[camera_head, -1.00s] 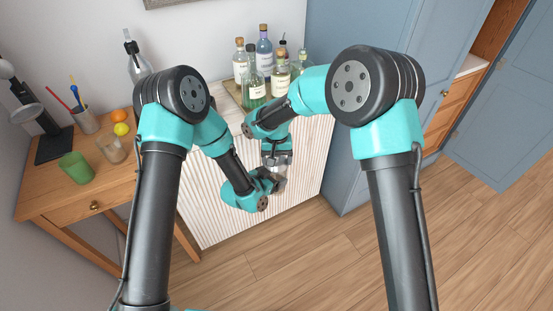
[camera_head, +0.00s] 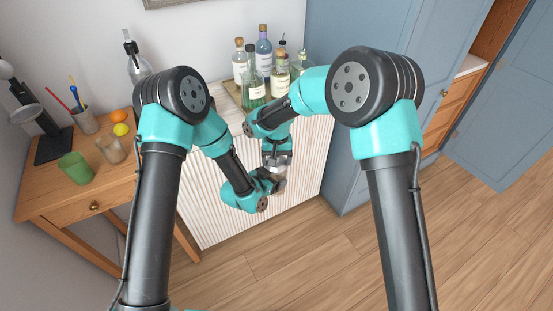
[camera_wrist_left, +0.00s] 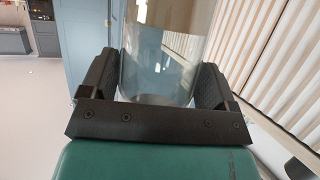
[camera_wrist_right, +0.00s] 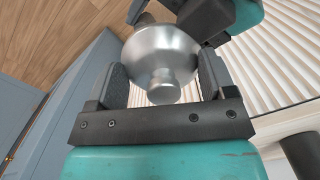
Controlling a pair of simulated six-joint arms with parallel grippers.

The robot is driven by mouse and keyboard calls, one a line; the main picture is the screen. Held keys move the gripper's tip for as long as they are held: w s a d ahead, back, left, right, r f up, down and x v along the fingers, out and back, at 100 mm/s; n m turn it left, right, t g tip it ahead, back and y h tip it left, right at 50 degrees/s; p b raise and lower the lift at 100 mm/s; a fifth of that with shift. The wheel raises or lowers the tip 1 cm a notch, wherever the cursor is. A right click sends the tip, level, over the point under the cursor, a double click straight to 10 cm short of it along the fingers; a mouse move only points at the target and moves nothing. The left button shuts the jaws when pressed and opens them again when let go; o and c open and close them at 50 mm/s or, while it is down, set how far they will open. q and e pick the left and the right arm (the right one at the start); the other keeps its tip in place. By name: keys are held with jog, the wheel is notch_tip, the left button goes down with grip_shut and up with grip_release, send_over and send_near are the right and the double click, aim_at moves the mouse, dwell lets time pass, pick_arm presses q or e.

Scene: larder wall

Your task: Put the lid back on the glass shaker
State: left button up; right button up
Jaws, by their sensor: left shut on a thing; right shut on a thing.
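The glass shaker (camera_wrist_left: 158,65) is a clear, straight-walled vessel. It stands between the fingers of my left gripper (camera_wrist_left: 158,85), which is shut on it; its top runs out of the left wrist view. The silvery domed lid (camera_wrist_right: 162,55) has a small knob and sits between the fingers of my right gripper (camera_wrist_right: 162,82), which is shut on it. In the head view my left gripper (camera_head: 272,184) and right gripper (camera_head: 277,160) are close together, the right one just above. Part of my left gripper shows behind the lid. I cannot tell whether lid and shaker touch.
Several bottles (camera_head: 254,88) stand on the ribbed white cabinet (camera_head: 225,210). A wooden desk (camera_head: 50,195) at left holds a green cup (camera_head: 75,167), a glass (camera_head: 110,149) and a lamp. Blue cupboards (camera_head: 340,140) stand at right. The floor in front is clear.

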jog(key=o, duration=1.3)
jog(key=shift+o, duration=0.2)
notch_tip(320, 180, up, 12)
jog(key=w, duration=0.1)
jog(key=shift+d, duration=0.15)
jog(key=shift+f, duration=0.1)
